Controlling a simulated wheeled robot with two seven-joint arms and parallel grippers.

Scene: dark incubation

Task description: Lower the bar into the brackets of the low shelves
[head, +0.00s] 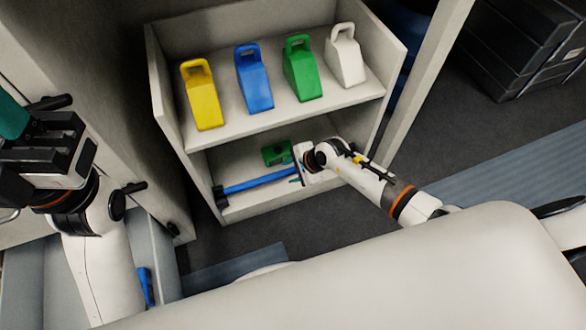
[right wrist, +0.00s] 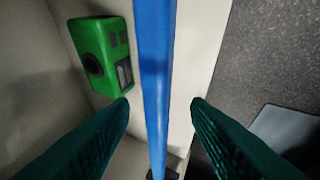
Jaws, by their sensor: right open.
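The blue bar (head: 258,183) runs along the front of the lower compartment of the low shelves (head: 172,95). Its left end meets a black bracket (head: 221,198) on the left side; I cannot tell how deep it sits. Its right end is hidden behind my right gripper (head: 298,176). In the right wrist view the bar (right wrist: 154,70) passes between the two teal fingers of my open right gripper (right wrist: 160,108), with gaps visible on both sides. My left gripper (head: 40,150) is at the left edge, away from the shelves; its fingertips are not clear.
A green device (head: 276,152) lies behind the bar, also in the right wrist view (right wrist: 105,55). Yellow (head: 203,100), blue (head: 254,82), green (head: 301,75) and white (head: 345,60) handled containers stand on the top shelf. Dark cases (head: 515,45) stand at upper right.

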